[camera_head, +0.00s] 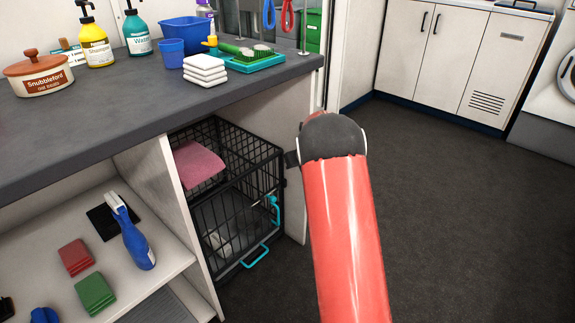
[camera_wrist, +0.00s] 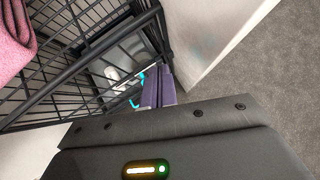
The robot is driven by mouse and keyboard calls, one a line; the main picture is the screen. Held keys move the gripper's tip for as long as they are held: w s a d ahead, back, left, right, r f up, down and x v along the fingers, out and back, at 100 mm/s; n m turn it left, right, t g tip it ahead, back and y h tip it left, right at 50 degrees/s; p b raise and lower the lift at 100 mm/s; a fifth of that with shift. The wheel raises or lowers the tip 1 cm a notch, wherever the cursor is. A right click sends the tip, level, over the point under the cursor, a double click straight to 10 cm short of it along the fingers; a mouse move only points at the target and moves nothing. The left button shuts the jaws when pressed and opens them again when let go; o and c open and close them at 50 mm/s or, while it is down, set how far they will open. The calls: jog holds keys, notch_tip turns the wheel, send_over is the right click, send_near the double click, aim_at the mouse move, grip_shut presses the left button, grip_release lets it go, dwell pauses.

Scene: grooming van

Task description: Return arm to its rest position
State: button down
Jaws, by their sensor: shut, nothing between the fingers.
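My red arm reaches forward in the head view and hides most of my gripper there. In the wrist view my gripper (camera_wrist: 158,88) has its two purple fingers together and empty. It is close to the black wire crate (camera_head: 230,155), whose bars also fill the left of the wrist view (camera_wrist: 75,60). I cannot tell whether the fingers touch the crate. The crate stands under the counter, with a pink towel (camera_head: 198,163) on its top. A turquoise handle (camera_head: 255,256) shows at its lower front.
The dark counter (camera_head: 120,108) above the crate holds bottles, a pot, blue tubs, white folded cloths (camera_head: 205,70) and a green brush on a tray. A shelf at left holds a blue clipper-like tool (camera_head: 135,238). A white panel (camera_head: 293,205) flanks the crate. The dark floor (camera_head: 450,200) at right is clear.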

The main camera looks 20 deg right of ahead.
jog(key=s+r+m+t+h, duration=0.1)
jog(key=s+r+m+h, duration=0.2)
jog(key=s+r+m, duration=0.75)
jog(key=s+r+m+t+h, duration=0.15)
jog(key=s+r+m, duration=0.5)
jog(key=r, duration=0.65)
jog(key=s+a+f+m+g+y, duration=0.1)
jog(key=s+a+f+m+g, duration=0.1)
jog(key=s+a+m, duration=0.2)
jog(key=s+a+f+m+g+y, duration=0.1)
jog(key=s+a+f+m+g, duration=0.1)
jog(key=s+a+m, duration=0.3)
jog(key=s+a+f+m+g+y, duration=0.1)
jog(key=s+a+m, duration=0.3)
jog(key=s+m, duration=0.7)
jog(key=s+f+g, duration=0.1)
jog(key=s, duration=0.8)
jog(key=shift+s+a+m, duration=0.2)
jog(key=shift+s+m, duration=0.1)
jog(key=shift+s, duration=0.05)
